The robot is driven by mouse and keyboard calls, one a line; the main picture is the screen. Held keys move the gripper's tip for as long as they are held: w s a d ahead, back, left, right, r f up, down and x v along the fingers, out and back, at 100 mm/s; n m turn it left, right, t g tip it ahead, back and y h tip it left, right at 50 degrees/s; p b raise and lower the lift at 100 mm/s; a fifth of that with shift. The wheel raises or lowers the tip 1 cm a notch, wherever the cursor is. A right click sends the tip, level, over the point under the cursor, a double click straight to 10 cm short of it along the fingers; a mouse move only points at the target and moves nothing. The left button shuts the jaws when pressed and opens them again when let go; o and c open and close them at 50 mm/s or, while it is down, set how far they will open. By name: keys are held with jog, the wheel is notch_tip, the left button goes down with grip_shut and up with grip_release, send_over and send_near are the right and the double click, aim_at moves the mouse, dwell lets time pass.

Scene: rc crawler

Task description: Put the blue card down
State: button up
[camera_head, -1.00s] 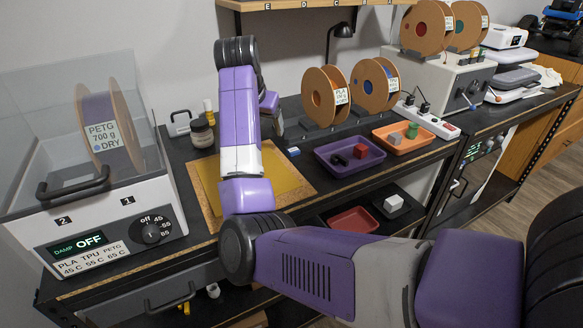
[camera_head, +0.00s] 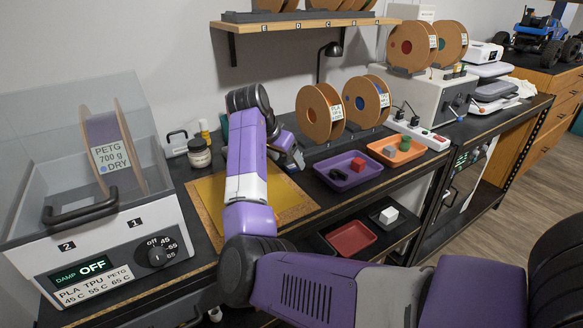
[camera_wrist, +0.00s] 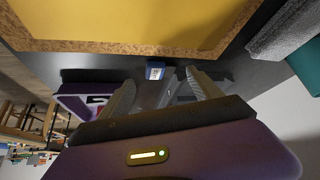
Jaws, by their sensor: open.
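A small blue card (camera_wrist: 155,72) with a white label shows in the wrist view, at the dark bench surface close to the front edge of the yellow sheet. It lies between and a little beyond the fingertips of my gripper (camera_wrist: 160,80). The fingers are apart on either side, and I see no contact. In the head view my gripper (camera_head: 294,160) is low over the bench, right of the yellow sheet (camera_head: 280,188). The card is hidden behind it there.
A purple tray (camera_head: 324,180) with red and dark pieces and an orange tray (camera_head: 377,156) with green pieces stand to the right. Spools (camera_head: 320,112) stand behind. A jar (camera_head: 199,153) and the filament dryer (camera_head: 110,235) are on the left. A red tray (camera_head: 352,239) is below.

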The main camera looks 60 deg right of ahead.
aim_at(289, 167)
jog(key=shift+x, duration=1.15)
jog(key=c, duration=1.5)
notch_tip(289, 167, up, 20)
jog(key=shift+s+a, duration=0.1)
